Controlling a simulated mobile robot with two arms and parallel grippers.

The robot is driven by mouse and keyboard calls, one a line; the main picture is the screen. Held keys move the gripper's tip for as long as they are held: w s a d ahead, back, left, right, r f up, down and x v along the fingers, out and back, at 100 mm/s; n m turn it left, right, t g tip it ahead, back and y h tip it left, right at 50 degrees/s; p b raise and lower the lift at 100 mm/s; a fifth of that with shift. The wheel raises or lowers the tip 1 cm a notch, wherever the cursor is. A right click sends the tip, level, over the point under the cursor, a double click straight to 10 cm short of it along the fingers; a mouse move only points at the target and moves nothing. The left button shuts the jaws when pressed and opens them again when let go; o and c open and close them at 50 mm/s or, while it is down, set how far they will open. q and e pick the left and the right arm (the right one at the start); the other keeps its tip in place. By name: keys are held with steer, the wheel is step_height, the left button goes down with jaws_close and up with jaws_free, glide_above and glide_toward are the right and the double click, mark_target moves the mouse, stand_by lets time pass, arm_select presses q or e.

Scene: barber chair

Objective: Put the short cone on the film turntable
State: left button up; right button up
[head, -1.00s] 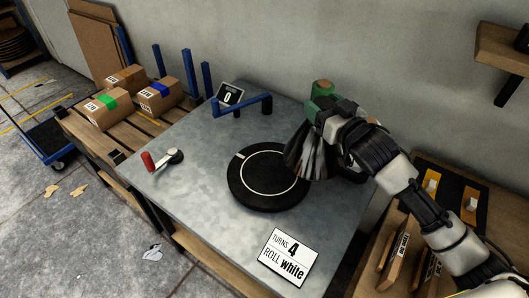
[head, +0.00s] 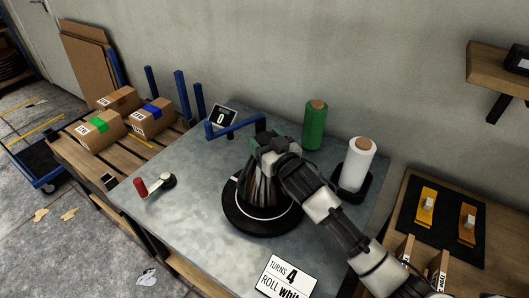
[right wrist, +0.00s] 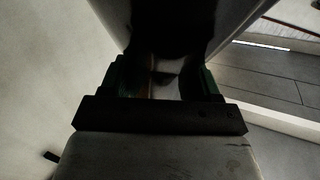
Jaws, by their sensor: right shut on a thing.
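The short cone (head: 262,190), dark with pale streaks, stands upright, narrow end up, over the film turntable (head: 237,217). The turntable is a round black disc with a white ring on the grey metal table. My right gripper (head: 268,157) is shut on the cone's upper part. I cannot tell whether the cone's base touches the disc or hangs just above it. In the right wrist view, the gripper's fingers (right wrist: 163,80) show close up, with a dark shape between them. My left gripper is not in view.
A green roll (head: 315,127) and a white roll (head: 356,165) stand behind and right of the turntable. A blue bar (head: 236,127) is behind it. A crank with a red handle (head: 141,187) lies left. A sign (head: 287,276) is at the front.

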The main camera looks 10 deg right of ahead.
steer(key=shift+a+f, duration=0.1)
steer(key=shift+f, duration=1.9)
steer(key=shift+f, duration=0.2)
steer(key=o, duration=1.5)
steer(key=shift+r, duration=0.2)
steer(key=shift+b+v, duration=0.45)
steer(key=shift+v, duration=5.55)
